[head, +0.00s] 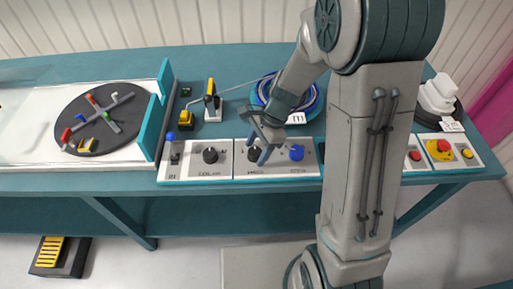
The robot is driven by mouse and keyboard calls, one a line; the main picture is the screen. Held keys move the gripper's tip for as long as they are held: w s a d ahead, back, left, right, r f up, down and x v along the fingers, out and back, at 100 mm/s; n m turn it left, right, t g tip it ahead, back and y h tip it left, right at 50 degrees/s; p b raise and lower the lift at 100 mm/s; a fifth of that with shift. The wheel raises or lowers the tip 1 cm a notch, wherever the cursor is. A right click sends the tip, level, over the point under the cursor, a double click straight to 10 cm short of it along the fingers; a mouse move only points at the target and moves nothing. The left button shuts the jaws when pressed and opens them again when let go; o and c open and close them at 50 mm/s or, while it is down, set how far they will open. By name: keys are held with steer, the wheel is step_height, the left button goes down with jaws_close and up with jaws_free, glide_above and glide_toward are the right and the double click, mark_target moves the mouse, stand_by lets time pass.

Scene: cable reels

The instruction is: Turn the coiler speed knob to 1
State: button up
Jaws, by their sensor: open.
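A control panel (190,173) on the bench's front edge carries a black knob (210,155), a second black knob (254,154) to its right and a blue knob (296,152). The printed labels and scale marks are too small to read surely, so I cannot tell which is the coiler speed knob or its setting. My gripper (257,149) is open, pointing down at the second black knob, with its blue-grey fingers near it. The fingers partly hide that knob. I cannot tell whether they touch it.
A blue-tipped lever (171,137) stands at the panel's left end. Behind are a blue cable reel (313,107) and a yellow-and-black device (211,97). A turntable (105,118) lies left. A red button (439,148) is right. My arm hides part of the panel.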

steer(key=shift+f, duration=0.1)
steer(key=c, duration=1)
steer(key=n+g, duration=0.1)
steer(key=n, duration=0.2)
steer(key=n+g+h+p, duration=0.1)
steer(key=n, duration=0.1)
steer(key=shift+w+a+n, duration=0.15)
steer(key=shift+w+n, duration=0.05)
steer(key=shift+n, duration=0.2)
steer(key=n+h, duration=0.1)
steer(key=n, duration=0.2)
steer(key=n+h+p, duration=0.1)
steer(key=n, duration=0.1)
steer(key=shift+a+n+g, duration=0.1)
steer(key=shift+n+g, duration=0.3)
steer(key=shift+h, duration=0.3)
steer(key=o, duration=1)
